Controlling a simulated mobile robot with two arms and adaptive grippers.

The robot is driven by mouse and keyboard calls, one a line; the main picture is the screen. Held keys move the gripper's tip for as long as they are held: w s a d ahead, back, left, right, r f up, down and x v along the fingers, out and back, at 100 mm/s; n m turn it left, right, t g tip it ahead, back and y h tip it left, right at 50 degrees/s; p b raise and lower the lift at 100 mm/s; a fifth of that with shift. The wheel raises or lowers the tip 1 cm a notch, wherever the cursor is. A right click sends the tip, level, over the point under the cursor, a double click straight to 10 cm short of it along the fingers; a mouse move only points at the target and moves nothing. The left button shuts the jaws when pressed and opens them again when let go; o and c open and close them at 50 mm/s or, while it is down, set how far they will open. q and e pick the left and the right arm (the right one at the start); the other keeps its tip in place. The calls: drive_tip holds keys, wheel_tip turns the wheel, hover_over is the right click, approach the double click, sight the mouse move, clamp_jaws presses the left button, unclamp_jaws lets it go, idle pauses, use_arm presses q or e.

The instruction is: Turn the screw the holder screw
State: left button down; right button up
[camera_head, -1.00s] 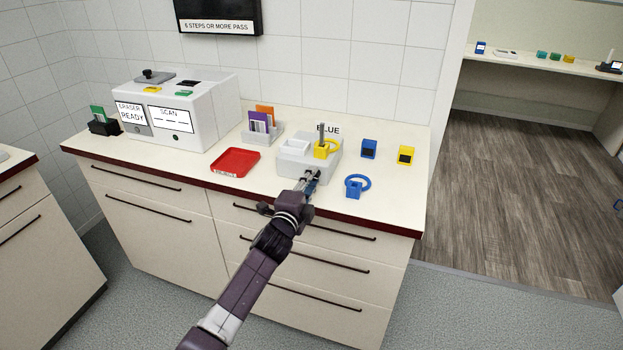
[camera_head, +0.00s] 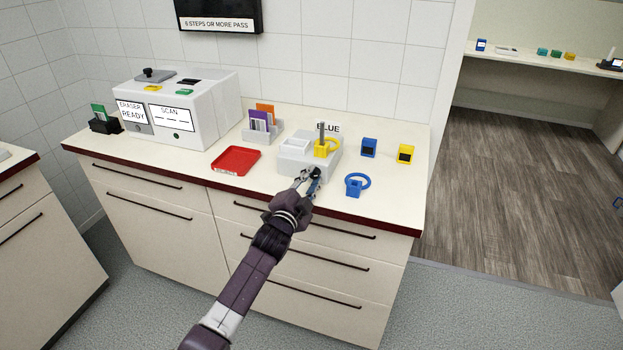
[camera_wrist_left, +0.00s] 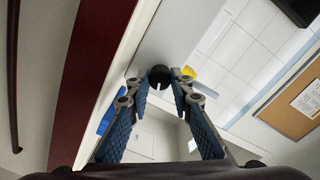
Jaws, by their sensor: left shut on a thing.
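The light grey holder (camera_head: 292,163) stands near the counter's front edge, with a yellow ring-handled piece (camera_head: 321,150) and an upright dark post on it. A sign reading BLUE stands at its back. The screw shows as a black round knob (camera_wrist_left: 159,77) on the holder's front in the left wrist view. My left gripper (camera_head: 311,175) is at the holder's front face. In the wrist view, the blue-padded fingertips (camera_wrist_left: 159,88) are shut on the knob, one on each side. My right gripper is not in view.
A blue ring-handled piece (camera_head: 354,187) lies right of my gripper. Small blue (camera_head: 369,147) and yellow (camera_head: 405,154) blocks stand behind it. A red tray (camera_head: 236,161) and a card rack (camera_head: 263,132) are left of the holder. A white SCAN machine (camera_head: 178,110) stands farther left.

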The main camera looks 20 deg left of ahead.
use_arm(q)
drive_tip(key=c, duration=1.7)
unclamp_jaws()
drive_tip(key=s, duration=1.2)
drive_tip(key=shift+a+r, duration=0.1)
drive_tip(key=shift+a, duration=0.2)
